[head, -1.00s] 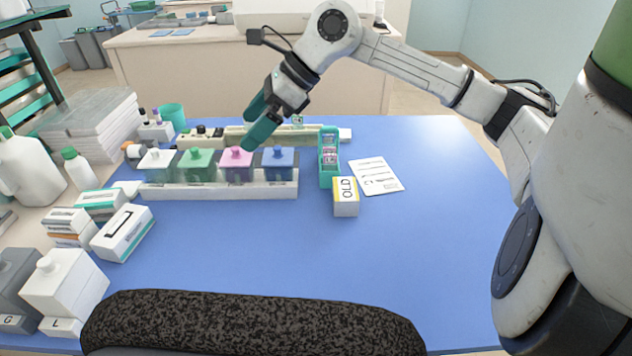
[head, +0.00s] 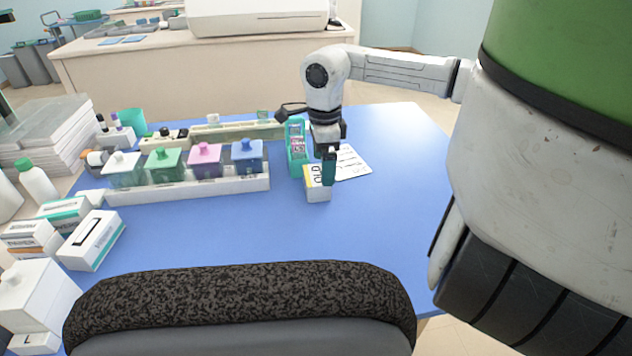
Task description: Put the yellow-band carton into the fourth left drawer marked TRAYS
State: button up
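The yellow-band carton (head: 318,194) is a small white box with a yellow edge and the word OLD on its top. It stands on the blue mat, right of the middle in the head view. My gripper (head: 328,180) points down at the carton, and its teal fingers overlap the carton's right part. The fingers are seen edge-on, so I cannot tell whether they touch the carton or how far apart they are. No drawer marked TRAYS shows in this view.
A teal slide holder (head: 297,152) and a written sheet (head: 353,164) lie close behind the carton. A white rack (head: 190,192) with coloured-lid jars stands to the left. A dark speckled chair back (head: 240,295) fills the front. The mat right of the carton is clear.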

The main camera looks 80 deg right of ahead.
jog(key=shift+d+f, duration=0.1)
jog(key=shift+f, duration=2)
jog(key=c, duration=0.8)
jog(key=shift+r, duration=0.15)
